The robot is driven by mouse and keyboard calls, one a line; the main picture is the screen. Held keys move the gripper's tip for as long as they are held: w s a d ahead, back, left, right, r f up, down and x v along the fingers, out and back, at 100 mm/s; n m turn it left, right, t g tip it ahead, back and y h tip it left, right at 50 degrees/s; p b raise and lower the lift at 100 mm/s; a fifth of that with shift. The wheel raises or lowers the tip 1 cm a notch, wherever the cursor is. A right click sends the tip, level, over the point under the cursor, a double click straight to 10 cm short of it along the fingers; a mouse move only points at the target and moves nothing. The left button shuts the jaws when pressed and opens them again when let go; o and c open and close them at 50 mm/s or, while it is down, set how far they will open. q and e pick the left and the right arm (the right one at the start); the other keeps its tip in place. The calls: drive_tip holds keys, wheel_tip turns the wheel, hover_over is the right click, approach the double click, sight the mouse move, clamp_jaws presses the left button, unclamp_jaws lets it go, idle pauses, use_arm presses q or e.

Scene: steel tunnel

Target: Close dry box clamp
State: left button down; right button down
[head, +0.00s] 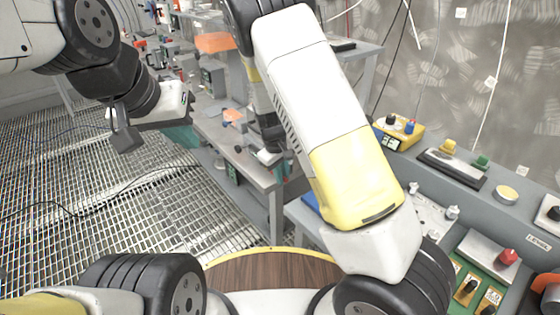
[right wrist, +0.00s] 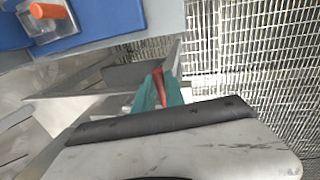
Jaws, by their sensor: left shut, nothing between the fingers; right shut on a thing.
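My left gripper (head: 126,138) hangs at the left of the head view, dark and shut, with nothing in it. It is apart from the bench. My right arm covers the middle of the head view, and its gripper (head: 268,155) is low at the bench edge, partly hidden. In the right wrist view a narrow red piece (right wrist: 159,84), perhaps the clamp lever, stands between teal parts (right wrist: 146,97) in front of the wrist. The right gripper looks shut on this red piece. A clear box with an orange top (right wrist: 46,14) is at the upper left. I cannot identify the dry box for certain.
A grey bench (head: 232,150) runs behind my right arm. At the right, a console (head: 485,208) carries knobs, a red button (head: 507,257) and a yellow box (head: 400,131). A round wooden top (head: 265,272) is at the bottom. Open grating floor (head: 90,190) lies at the left.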

drive_tip(key=shift+w+r, duration=0.1)
drive_tip(key=shift+r, duration=0.05)
idle(0.8)
drive_tip(key=shift+w+a+r+g+h, duration=0.1)
drive_tip(key=shift+w+r+g+h, duration=0.15)
drive_tip(key=shift+g+h, duration=0.25)
drive_tip(key=shift+w+a+r+g+h, duration=0.1)
drive_tip(key=shift+r+g+h, duration=0.2)
drive_tip(key=shift+g, duration=0.3)
drive_tip(key=shift+w+a+r+n+g+h, duration=0.15)
drive_tip(key=shift+w+a+r+g+h, duration=0.15)
drive_tip(key=shift+g+h, duration=0.4)
drive_tip(key=shift+w+a+r+n+g+h, duration=0.25)
drive_tip(key=shift+r+g+h, duration=0.2)
drive_tip(key=shift+g, duration=0.45)
drive_tip(key=c, duration=1.4)
unclamp_jaws()
drive_tip(key=v, duration=0.7)
drive_tip(key=shift+w+a+r, duration=0.25)
drive_tip(key=shift+c, duration=0.5)
